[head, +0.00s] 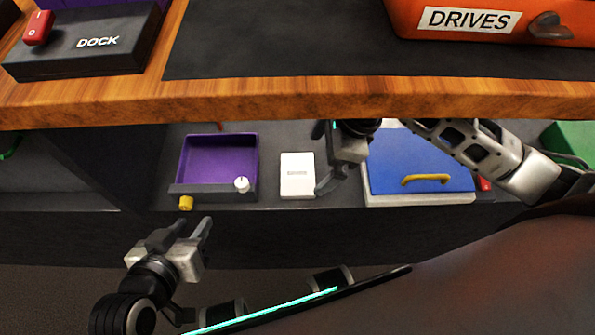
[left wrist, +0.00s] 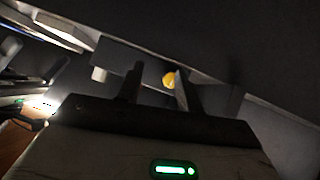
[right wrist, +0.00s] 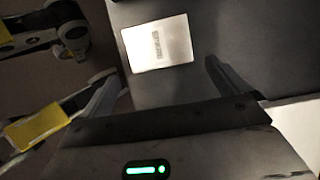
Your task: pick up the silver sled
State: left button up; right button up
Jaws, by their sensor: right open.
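The silver sled (head: 297,176) is a pale, flat rectangular block with a small label. It lies on the shelf under the wooden top, between the purple tray and the blue-lidded box. My right gripper (head: 326,163) is open just to the right of it. In the right wrist view the sled (right wrist: 158,43) lies beyond the spread fingers (right wrist: 160,72), with nothing between them. My left gripper (head: 194,222) is open and empty, in front of the shelf at lower left. The left wrist view shows its two fingers (left wrist: 158,80) apart.
A blue-lidded box (head: 400,160) with a yellow handle (head: 425,180) is right. The wooden top (head: 300,100) overhangs the shelf.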

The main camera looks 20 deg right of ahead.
aim_at(299, 173)
jog(key=shift+w+a, duration=0.15)
jog(key=shift+a, duration=0.4)
jog(key=b+x, duration=0.1)
jog(key=x, duration=0.3)
jog(key=shift+w+a+f, duration=0.1)
jog(key=shift+a+f, duration=0.15)
jog(key=shift+f, duration=0.05)
jog(key=shift+a+f, duration=0.1)
jog(key=shift+f, duration=0.05)
jog(key=c, duration=0.8)
pick_arm(q)
jog(key=shift+w+d+f+g, duration=0.1)
jog(key=shift+d+f+g, duration=0.05)
jog(key=shift+f, duration=0.3)
jog(key=shift+w+d+f+g, duration=0.1)
jog(key=shift+f+g, duration=0.05)
jog(key=shift+f, duration=0.3)
jog(key=shift+s, duration=0.1)
